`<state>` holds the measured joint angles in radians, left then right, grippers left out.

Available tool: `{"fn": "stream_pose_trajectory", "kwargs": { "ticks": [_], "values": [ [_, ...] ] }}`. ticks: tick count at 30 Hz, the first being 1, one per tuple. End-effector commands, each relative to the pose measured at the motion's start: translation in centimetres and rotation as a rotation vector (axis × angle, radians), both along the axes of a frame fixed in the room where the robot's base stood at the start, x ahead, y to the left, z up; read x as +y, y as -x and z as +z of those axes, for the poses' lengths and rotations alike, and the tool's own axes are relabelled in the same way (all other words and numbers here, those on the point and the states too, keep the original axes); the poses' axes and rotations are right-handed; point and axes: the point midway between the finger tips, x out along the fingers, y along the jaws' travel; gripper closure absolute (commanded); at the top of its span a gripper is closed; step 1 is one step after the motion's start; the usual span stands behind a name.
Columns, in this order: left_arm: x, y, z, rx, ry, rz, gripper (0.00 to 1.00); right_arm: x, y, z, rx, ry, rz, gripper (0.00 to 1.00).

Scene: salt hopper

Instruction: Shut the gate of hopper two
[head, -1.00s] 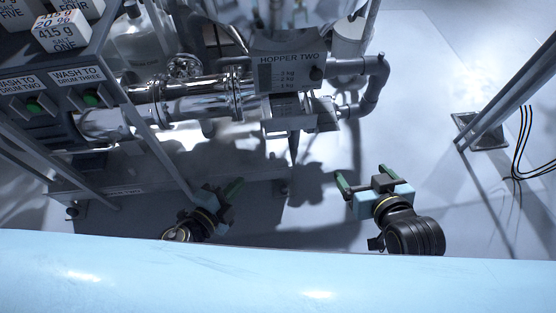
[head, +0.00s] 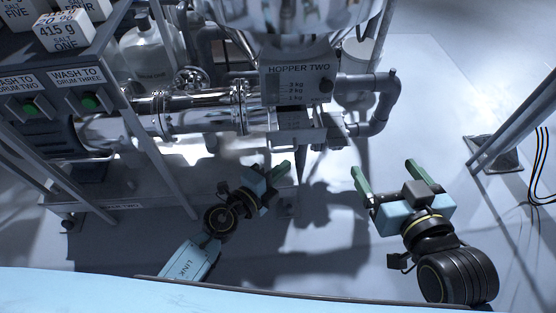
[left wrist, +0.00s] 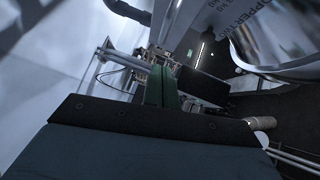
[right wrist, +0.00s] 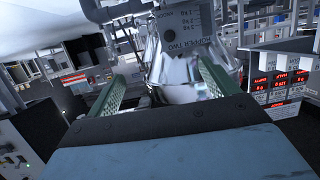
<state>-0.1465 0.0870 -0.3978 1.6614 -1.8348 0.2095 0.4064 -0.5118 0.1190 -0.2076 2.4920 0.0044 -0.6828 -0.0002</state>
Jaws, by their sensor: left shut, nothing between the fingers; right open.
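Hopper two (head: 295,18) is a shiny metal hopper at the top middle of the head view, with a grey label plate (head: 290,71) and weight marks. Grey metal parts (head: 297,123) sit under the plate at its outlet; I cannot tell the gate's position. My left gripper (head: 284,171) is shut and empty, below and apart from the outlet. Its green fingers (left wrist: 161,86) meet in the left wrist view. My right gripper (head: 384,177) is open and empty, lower right of the outlet. In the right wrist view, the hopper's label plate (right wrist: 185,38) appears beyond the spread fingers.
A grey elbow pipe (head: 385,105) runs right of the hopper. A shiny horizontal pipe (head: 200,115) runs left from it. A rack with green buttons (head: 89,101) and salt boxes (head: 65,33) stands left. A grey post (head: 515,135) stands right.

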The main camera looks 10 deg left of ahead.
Motion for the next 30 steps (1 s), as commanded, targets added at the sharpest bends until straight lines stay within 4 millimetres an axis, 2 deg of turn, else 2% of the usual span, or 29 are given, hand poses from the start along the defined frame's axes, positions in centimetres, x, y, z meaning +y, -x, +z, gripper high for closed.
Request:
{"fn": "stream_pose_trajectory", "kwargs": {
  "ticks": [6,12,18,27,30],
  "values": [
    [0.7,-1.9,-0.7,0.001,-0.004,0.002,1.00,0.9,-0.8,3.3,-0.208,-0.060,0.015,0.14],
    [0.9,-2.9,-0.8,0.001,-0.003,0.003,1.00,1.4,-0.9,5.5,-0.336,-0.099,0.024,0.14],
    [1.0,-3.3,-0.9,0.002,-0.003,0.003,1.00,1.5,-0.8,6.4,-0.384,-0.114,0.027,0.14],
    [1.0,-3.3,-0.8,0.002,-0.003,0.003,1.00,1.5,-0.8,6.5,-0.387,-0.114,0.027,0.14],
    [1.1,-3.9,-0.8,0.000,-0.004,0.003,1.00,1.5,-0.8,6.5,-0.385,-0.114,0.027,0.14]
  ]
}}
